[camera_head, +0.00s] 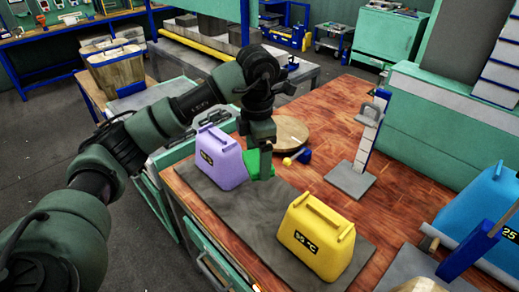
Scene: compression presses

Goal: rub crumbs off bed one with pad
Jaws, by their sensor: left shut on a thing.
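My left gripper (262,148) points down over the wooden table, shut on a green block-like thing (253,163), which looks like the pad. I cannot tell whether the pad touches the surface. No crumbs can be made out, and I cannot tell which surface is bed one. My right gripper is not in view.
The purple canister (221,160) stands left of the gripper. The yellow canister (316,237), marked 95 °C, stands nearer. A round wooden board (291,134) lies behind, and a metal stand (367,142) is to the right. A blue canister (478,222) is at far right.

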